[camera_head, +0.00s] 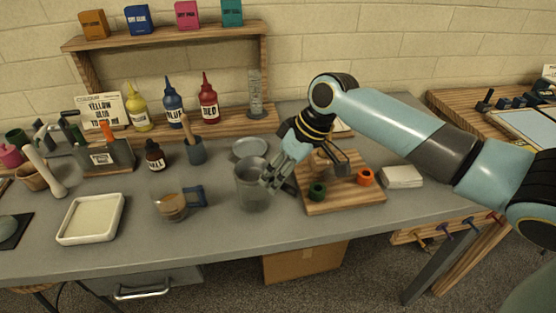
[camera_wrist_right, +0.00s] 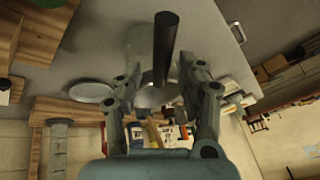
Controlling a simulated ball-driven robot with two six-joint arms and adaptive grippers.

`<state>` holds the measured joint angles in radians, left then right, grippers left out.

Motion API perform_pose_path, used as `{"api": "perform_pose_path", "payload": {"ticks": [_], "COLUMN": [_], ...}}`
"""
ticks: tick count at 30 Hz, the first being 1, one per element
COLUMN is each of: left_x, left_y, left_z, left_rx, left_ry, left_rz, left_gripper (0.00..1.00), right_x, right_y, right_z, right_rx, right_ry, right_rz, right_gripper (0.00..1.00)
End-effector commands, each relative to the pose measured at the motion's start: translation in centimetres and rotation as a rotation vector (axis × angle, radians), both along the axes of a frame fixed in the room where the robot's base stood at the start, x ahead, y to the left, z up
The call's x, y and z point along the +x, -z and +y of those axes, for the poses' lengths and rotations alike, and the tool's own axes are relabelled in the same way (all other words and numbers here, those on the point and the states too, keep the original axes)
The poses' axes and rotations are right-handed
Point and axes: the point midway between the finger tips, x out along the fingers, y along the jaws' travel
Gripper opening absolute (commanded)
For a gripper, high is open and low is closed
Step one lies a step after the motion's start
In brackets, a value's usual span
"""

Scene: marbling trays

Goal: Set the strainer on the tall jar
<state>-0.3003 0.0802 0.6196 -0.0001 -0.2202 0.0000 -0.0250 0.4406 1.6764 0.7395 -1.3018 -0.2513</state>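The tall jar (camera_head: 251,190) is a grey, see-through cylinder standing upright near the middle of the bench. My right gripper (camera_head: 274,180) is just to the right of the jar's upper part. In the right wrist view, a dark rod (camera_wrist_right: 166,45), which looks like the strainer's handle, shows between the fingers of that gripper (camera_wrist_right: 160,75). The fingers look spread, with a gap beside the rod. A pale rounded shape lies beyond the fingers; I cannot tell whether it is strainer or jar. The strainer's bowl is not clear in the head view. My left gripper is not in view.
A mug (camera_head: 170,206) stands left of the jar and a round grey dish (camera_head: 250,147) behind it. A wooden board (camera_head: 345,198) with coloured rings is at the right. A white tray (camera_head: 62,238) lies at the left. The front strip of bench is clear.

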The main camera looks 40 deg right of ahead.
Motion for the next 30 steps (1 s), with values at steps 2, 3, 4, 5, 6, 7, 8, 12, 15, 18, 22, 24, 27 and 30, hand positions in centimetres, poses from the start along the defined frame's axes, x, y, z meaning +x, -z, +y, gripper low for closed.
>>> {"api": "perform_pose_path", "payload": {"ticks": [2, 3, 4, 5, 6, 7, 8, 12, 15, 18, 22, 24, 27, 30], "left_x": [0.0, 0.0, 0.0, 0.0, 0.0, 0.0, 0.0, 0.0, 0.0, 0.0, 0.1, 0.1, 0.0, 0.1], "left_y": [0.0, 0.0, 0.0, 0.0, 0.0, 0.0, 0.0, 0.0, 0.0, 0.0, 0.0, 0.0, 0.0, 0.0], "left_z": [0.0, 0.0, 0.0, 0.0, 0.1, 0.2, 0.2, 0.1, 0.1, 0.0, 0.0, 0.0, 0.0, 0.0], "left_rx": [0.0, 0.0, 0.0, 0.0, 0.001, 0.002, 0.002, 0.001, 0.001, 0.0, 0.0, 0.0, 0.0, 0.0], "left_ry": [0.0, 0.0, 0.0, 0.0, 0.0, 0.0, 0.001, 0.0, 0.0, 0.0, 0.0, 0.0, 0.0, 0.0], "left_rz": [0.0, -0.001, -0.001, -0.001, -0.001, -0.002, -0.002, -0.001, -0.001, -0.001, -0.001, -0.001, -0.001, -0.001], "left_gripper": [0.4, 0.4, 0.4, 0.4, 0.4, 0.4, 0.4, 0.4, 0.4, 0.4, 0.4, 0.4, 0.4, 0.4], "right_x": [0.0, 0.0, 0.0, 0.0, 0.0, 0.0, 0.0, -0.4, -1.1, -1.9, -2.8, -3.2, -3.5, -3.7], "right_y": [0.0, 0.0, 0.0, 0.0, 0.0, 0.0, -0.1, -1.2, -3.0, -5.2, -7.8, -8.8, -9.9, -10.5], "right_z": [0.0, 0.0, 0.0, 0.0, 0.0, 0.0, -0.1, -0.6, -1.1, -2.0, -2.8, -3.1, -3.4, -3.6], "right_rx": [0.0, 0.0, 0.0, 0.0, 0.0, 0.0, 0.0, -0.005, -0.006, -0.009, -0.008, -0.007, -0.005, -0.002], "right_ry": [0.0, 0.0, 0.0, 0.0, 0.0, 0.0, 0.0, -0.001, -0.004, -0.004, -0.004, -0.002, -0.001, -0.002], "right_rz": [0.0, 0.0, 0.0, 0.0, 0.001, 0.0, 0.0, -0.002, -0.001, -0.002, 0.0, 0.001, -0.001, 0.0], "right_gripper": [0.42, 0.42, 0.42, 0.42, 0.42, 0.42, 0.42, 0.42, 0.42, 0.42, 0.42, 0.42, 0.42, 0.42]}}
